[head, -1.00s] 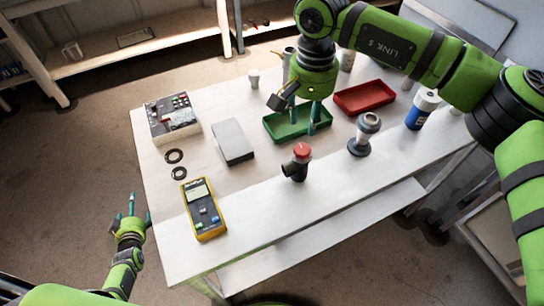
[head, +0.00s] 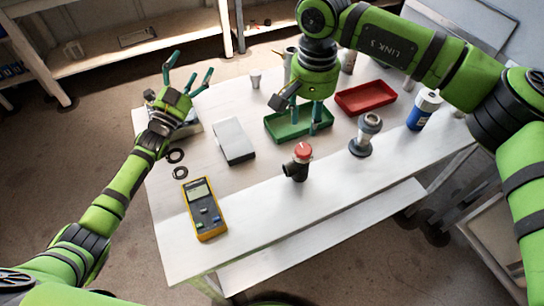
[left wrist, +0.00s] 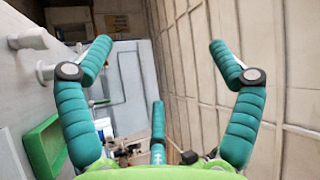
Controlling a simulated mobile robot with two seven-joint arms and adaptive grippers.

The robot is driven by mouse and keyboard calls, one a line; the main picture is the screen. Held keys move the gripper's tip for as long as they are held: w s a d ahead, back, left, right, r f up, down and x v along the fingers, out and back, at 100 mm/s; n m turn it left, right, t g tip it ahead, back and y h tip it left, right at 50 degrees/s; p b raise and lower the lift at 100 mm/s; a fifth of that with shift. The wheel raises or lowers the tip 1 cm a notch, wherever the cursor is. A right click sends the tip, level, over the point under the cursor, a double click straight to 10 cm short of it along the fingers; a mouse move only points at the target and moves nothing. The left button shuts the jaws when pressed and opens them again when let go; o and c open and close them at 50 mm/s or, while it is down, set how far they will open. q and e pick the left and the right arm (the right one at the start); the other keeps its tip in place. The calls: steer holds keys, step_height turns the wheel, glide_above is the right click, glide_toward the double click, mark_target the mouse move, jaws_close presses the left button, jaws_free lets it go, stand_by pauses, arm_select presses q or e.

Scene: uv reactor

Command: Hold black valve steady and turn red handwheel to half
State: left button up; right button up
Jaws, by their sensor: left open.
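The black valve (head: 293,171) with its red handwheel (head: 302,151) stands upright near the middle of the table's front part in the head view. My left gripper (head: 186,72) is open and empty, raised over the control box at the table's far left corner, well away from the valve. Its spread teal fingers show in the left wrist view (left wrist: 157,95). My right gripper (head: 303,112) points down over the green tray, behind the valve and apart from it. Its fingers look spread, with nothing visible between them.
A green tray (head: 279,133), a red tray (head: 363,99), a grey pipe fitting (head: 363,143) and a blue-white bottle (head: 424,110) stand around the valve. A yellow multimeter (head: 205,212), a grey case (head: 234,141) and black rings (head: 178,172) lie to the left. The table's front strip (head: 270,220) is bare.

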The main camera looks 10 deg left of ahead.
mark_target(300, 160)
arm_select(q)
steer(key=s+d+f+m+g+h, duration=0.15)
steer(key=d+m+g+h, duration=0.3)
steer(key=d+m, duration=0.6)
steer(key=s+d+m+g+h, duration=0.3)
steer(key=d+m+g+h, duration=0.15)
steer(key=d+m, duration=0.55)
steer(key=s+d+f+m+g, duration=0.1)
steer(key=s+f+m+g, duration=0.1)
steer(key=m, duration=0.3)
steer(key=s+d+f+m+g+y, duration=0.1)
steer(key=s+f+m+g, duration=0.2)
steer(key=s+f+m, duration=0.2)
steer(key=s+d+f+m+g+y, duration=0.1)
steer(key=s+f+m+g, duration=0.1)
steer(key=m, duration=0.3)
steer(key=shift+s+d+f+g, duration=0.1)
steer(key=shift+s+f+g, duration=0.2)
steer(key=shift+s+f, duration=0.45)
steer(key=shift+s+d+f, duration=0.1)
steer(key=shift+d+f, duration=0.1)
steer(key=shift+f, duration=0.05)
steer(key=x, duration=0.6)
steer(key=shift+d+f, duration=0.2)
steer(key=shift+d, duration=0.05)
